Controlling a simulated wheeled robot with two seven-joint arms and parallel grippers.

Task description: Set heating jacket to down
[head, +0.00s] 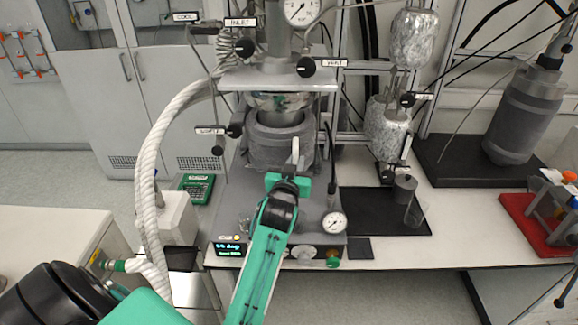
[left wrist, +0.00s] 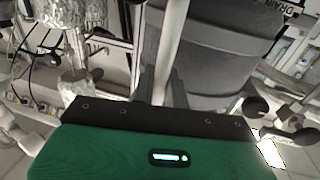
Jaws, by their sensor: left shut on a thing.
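The heating jacket (head: 265,150) is a dark grey cylinder on the reactor stand, below the reactor's metal head plate (head: 270,80). A shiny vessel (head: 278,103) shows between plate and jacket, its lower part inside the jacket's open top. A pale upright handle (head: 295,147) stands at the jacket's front. My left gripper (head: 292,172) is at the jacket's front, shut on this handle. In the left wrist view the handle (left wrist: 172,38) runs up between the gripper's dark fingers (left wrist: 162,85), with the grey jacket (left wrist: 225,45) behind. The fingers hide the handle's lower part. My right gripper is not in view.
A white wrapped hose (head: 147,170) curves down left of the reactor. A pressure gauge (head: 334,222) and a lit display (head: 230,249) sit at the stand's front. Labelled valves surround the reactor. A black mat (head: 375,222) lies right; a red tray (head: 535,235) stands farther right.

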